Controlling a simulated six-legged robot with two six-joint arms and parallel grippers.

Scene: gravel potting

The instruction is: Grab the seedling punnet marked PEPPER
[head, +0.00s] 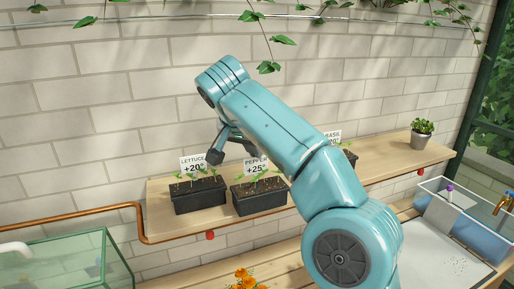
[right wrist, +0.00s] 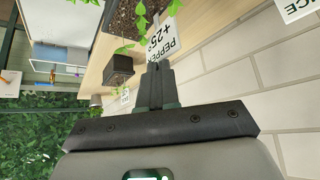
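The black PEPPER punnet (head: 262,203) stands on the wooden wall shelf, with seedlings and a white card (head: 256,168) marked PEPPER +25°. In the right wrist view its soil (right wrist: 124,17) and card (right wrist: 165,35) show at the top, beyond the fingertips. My right gripper (head: 217,156) is above the shelf, left of the PEPPER card and near the LETTUCE card. In the right wrist view its two fingers (right wrist: 158,68) are together with nothing between them. It does not touch the PEPPER punnet as far as I can see. My left gripper is out of view.
The LETTUCE punnet (head: 200,197) stands close left of PEPPER. A third punnet, BASIL (head: 350,158), is mostly hidden behind my right arm. A potted plant (head: 421,138) stands farther right. The brick wall (head: 110,130) is close behind the shelf (head: 157,222); a copper pipe (head: 70,216) runs at left.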

